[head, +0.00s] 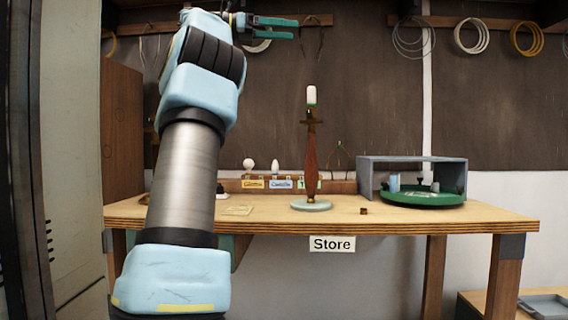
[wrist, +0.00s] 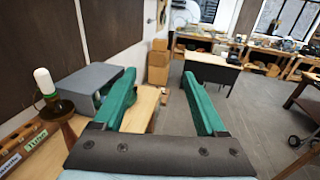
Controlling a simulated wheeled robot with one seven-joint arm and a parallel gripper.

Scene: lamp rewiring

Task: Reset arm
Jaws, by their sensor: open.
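My gripper (head: 272,27) is raised high at the upper left of the head view, well above the workbench (head: 400,213). In the wrist view my gripper (wrist: 160,92) shows two green fingers spread wide apart with nothing between them. A lamp (head: 310,150) with a reddish wooden stem, a pale round base and a white top stands upright on the bench. Its white top (wrist: 43,82) also shows at the left of the wrist view. My arm crosses the left of the head view and hides part of the bench.
A grey open box (head: 410,160) and a round green tray (head: 422,196) with small parts stand at the bench's right. Small bulbs stand behind labels reading "Candle" (head: 280,184) and similar. Coils of wire (head: 471,36) hang on the wall. A small brown piece (head: 363,211) lies near the front edge.

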